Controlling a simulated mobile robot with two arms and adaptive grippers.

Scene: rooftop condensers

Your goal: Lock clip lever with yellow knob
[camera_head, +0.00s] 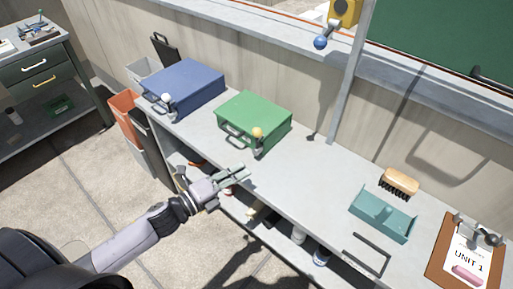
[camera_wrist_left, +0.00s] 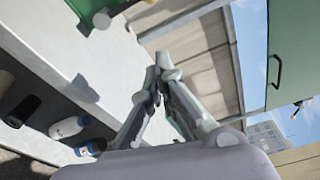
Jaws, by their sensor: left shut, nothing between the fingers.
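A green case (camera_head: 262,112) lies on the grey bench with a dark handle on its front side. Whether the clip is latched is too small to tell. My left gripper (camera_head: 243,172) is shut and empty, at the bench's front edge, nearer to me than the knob and apart from it. Its closed fingers (camera_wrist_left: 157,68) show in the left wrist view. My right gripper is not in view.
A blue case (camera_head: 187,84) with a white knob (camera_head: 167,98) lies to the left. A teal tray (camera_head: 382,216), a brush (camera_head: 400,181) and a clipboard (camera_head: 444,250) lie to the right. A post (camera_head: 348,75) rises behind. The bench between green case and tray is clear.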

